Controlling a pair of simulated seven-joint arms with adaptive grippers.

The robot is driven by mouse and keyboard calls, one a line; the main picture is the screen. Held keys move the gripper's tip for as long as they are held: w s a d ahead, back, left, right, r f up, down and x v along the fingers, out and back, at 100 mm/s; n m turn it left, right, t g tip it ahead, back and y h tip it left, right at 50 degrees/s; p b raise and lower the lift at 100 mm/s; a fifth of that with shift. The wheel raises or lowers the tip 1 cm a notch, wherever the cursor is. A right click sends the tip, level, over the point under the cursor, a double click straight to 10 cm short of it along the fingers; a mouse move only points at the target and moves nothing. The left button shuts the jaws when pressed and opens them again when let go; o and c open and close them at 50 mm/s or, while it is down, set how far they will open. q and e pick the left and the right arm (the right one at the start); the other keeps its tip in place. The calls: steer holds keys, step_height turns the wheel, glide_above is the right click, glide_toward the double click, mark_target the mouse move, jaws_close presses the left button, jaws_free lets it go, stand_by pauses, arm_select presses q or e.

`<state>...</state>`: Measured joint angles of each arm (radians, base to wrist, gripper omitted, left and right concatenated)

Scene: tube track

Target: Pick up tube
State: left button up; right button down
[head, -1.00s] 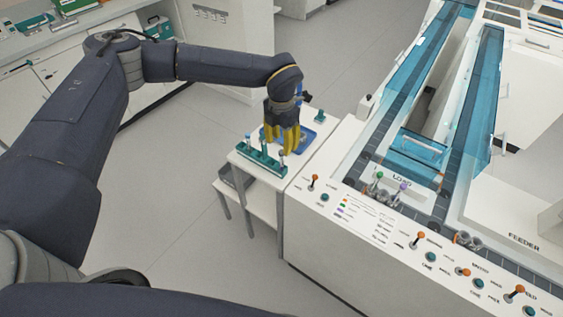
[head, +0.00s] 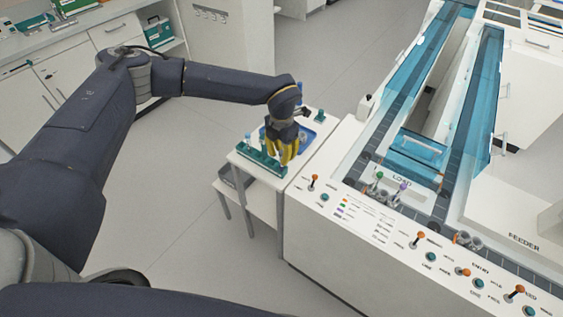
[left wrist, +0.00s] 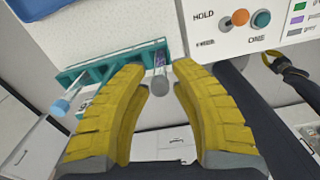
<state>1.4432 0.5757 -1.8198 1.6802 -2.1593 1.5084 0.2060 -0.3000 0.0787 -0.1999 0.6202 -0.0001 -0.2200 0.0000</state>
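A teal rack (head: 262,166) stands on the small white side table (head: 250,180) and also shows in the left wrist view (left wrist: 95,72). It holds a grey-capped tube (left wrist: 158,82) near one end and a blue-capped tube (left wrist: 61,106) at the other. My left gripper (head: 284,160) is over the rack's right end in the head view. In the left wrist view its yellow fingers (left wrist: 160,100) are open, with the grey-capped tube's top between them and a gap on each side. My right gripper (left wrist: 280,63) shows small at the right of that view, its fingertips apart.
A blue tray (head: 311,134) lies behind my left gripper on the side table. A teal holder (head: 320,116) stands at the table's far corner. The white feeder machine (head: 345,185), with knobs and track lanes, stands close to the right. Open floor lies left of the table.

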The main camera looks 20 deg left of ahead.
arm_select(q)
jaws_close()
stand_by(0.3)
step_height(320, 180, up, 20)
stand_by(0.8)
steer(key=shift+f, duration=0.15)
steer(key=shift+f, duration=9.55)
